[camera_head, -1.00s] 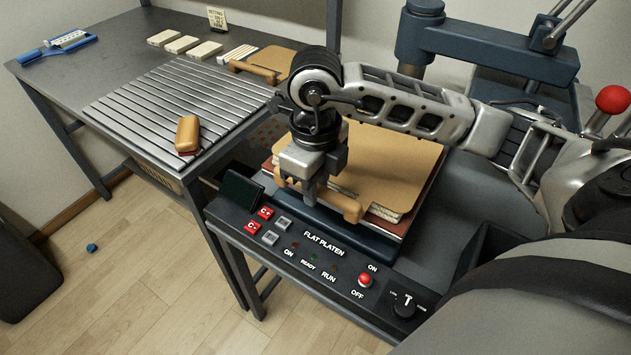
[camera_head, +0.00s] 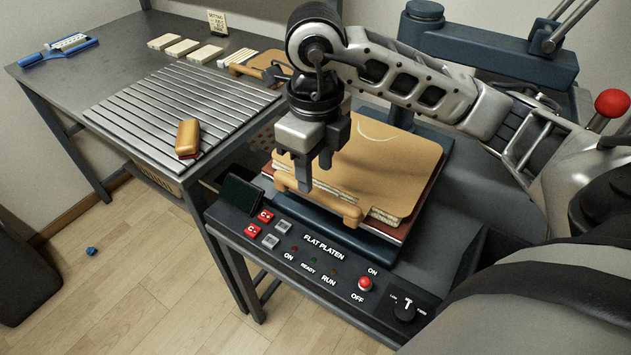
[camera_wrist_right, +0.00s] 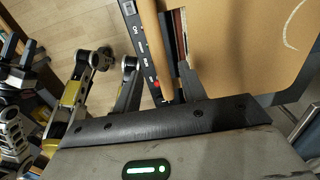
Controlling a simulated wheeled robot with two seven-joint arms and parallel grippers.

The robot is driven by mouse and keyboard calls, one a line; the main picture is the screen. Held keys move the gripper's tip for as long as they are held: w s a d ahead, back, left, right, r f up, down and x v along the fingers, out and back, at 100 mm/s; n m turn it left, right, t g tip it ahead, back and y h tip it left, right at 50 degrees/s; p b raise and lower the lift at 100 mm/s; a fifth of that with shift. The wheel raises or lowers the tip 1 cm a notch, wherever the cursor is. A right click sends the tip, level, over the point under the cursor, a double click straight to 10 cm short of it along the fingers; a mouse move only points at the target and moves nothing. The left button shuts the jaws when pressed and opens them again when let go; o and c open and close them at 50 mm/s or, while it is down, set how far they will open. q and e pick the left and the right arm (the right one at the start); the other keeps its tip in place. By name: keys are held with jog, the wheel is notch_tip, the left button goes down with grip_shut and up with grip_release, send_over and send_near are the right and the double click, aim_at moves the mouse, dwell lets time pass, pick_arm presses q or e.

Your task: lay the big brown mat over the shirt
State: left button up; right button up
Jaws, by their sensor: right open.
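The big brown mat (camera_head: 390,165) lies flat on the dark platen of the press (camera_head: 355,238), with its wooden bar (camera_head: 335,207) along the front edge. Pale layered edges (camera_head: 384,217) show under the mat's front corner; I cannot tell whether they are the shirt, which is otherwise hidden. My right gripper (camera_head: 315,184) is over the front edge by the bar, fingers pointing down, open and holding nothing. In the right wrist view the open fingers (camera_wrist_right: 158,82) are beside the bar, with the mat (camera_wrist_right: 240,45) to the right.
The control panel (camera_head: 320,262) with a red button runs along the press front. A ribbed metal plate (camera_head: 170,105) with a brown-handled block (camera_head: 187,138) lies left. The press column stands at the back right.

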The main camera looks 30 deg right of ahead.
pick_arm(q)
jog(key=shift+s+a+p, duration=0.1)
jog(key=shift+p, duration=0.5)
pick_arm(e)
notch_tip(320, 180, up, 7)
jog(key=shift+f, duration=0.15)
pick_arm(q)
jog(key=shift+r, duration=0.15)
pick_arm(e)
jog(key=shift+s, duration=0.1)
